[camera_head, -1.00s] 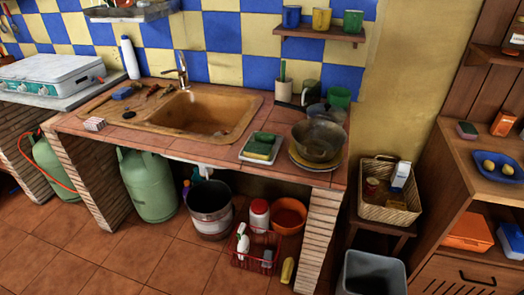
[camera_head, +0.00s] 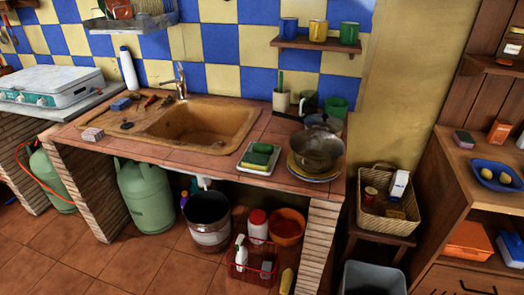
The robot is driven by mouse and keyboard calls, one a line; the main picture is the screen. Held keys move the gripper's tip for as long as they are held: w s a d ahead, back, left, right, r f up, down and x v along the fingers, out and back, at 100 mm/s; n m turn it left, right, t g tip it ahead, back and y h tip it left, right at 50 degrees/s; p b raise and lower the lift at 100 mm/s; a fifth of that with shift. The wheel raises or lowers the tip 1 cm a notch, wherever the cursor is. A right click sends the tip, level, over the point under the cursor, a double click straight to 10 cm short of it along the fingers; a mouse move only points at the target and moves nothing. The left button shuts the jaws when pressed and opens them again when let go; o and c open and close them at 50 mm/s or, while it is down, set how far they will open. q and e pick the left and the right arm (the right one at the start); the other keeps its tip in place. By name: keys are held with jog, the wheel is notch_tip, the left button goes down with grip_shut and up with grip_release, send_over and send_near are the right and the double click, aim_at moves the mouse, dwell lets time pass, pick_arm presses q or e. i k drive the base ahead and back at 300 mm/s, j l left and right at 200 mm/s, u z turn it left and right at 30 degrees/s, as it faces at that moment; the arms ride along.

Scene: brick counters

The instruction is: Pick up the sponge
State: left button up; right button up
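A green and yellowish sponge (camera_head: 258,157) lies on a small pale tray (camera_head: 246,165) on the tiled counter, right of the sink and left of a metal bowl. A darker green piece sits on top of it. A blue sponge-like block (camera_head: 121,104) lies at the left of the sink. Which one the task means cannot be told. Neither of my grippers is in view.
A metal bowl (camera_head: 316,149) on plates stands close to the right of the tray. The sink (camera_head: 205,125) is empty. Buckets, a red basket (camera_head: 252,272) and a green gas cylinder (camera_head: 146,197) stand under the counter. The tiled floor (camera_head: 120,265) in front is open.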

aim_at(253, 160)
jog(key=i+l, duration=0.3)
jog(key=l, duration=0.15)
jog(key=i+l, duration=0.3)
jog(key=l, duration=0.15)
jog(key=u, duration=0.05)
